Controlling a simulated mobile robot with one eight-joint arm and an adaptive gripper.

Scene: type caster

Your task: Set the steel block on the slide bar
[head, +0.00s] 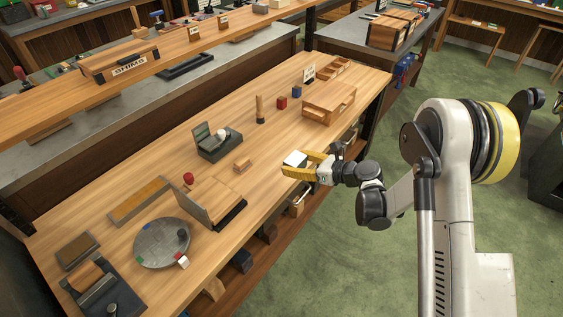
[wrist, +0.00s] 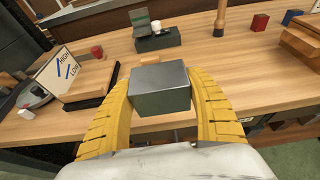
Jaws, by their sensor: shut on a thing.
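My gripper (head: 308,172) has yellow fingers and is shut on the steel block (head: 295,158), holding it above the front part of the wooden bench. In the wrist view the steel block (wrist: 160,90) sits between both fingers, with a smooth grey top and front. It hides the bench right behind it. No part is plainly marked as the slide bar, and I cannot tell which it is. A small wooden block (head: 242,164) lies left of the held block.
A dark fixture with a green upright plate (head: 219,143) stands behind the small block. A round grey plate (head: 161,243) with small cubes lies at the left. A wooden box (head: 329,102), red cube (head: 282,103) and blue cube (head: 297,91) stand farther right.

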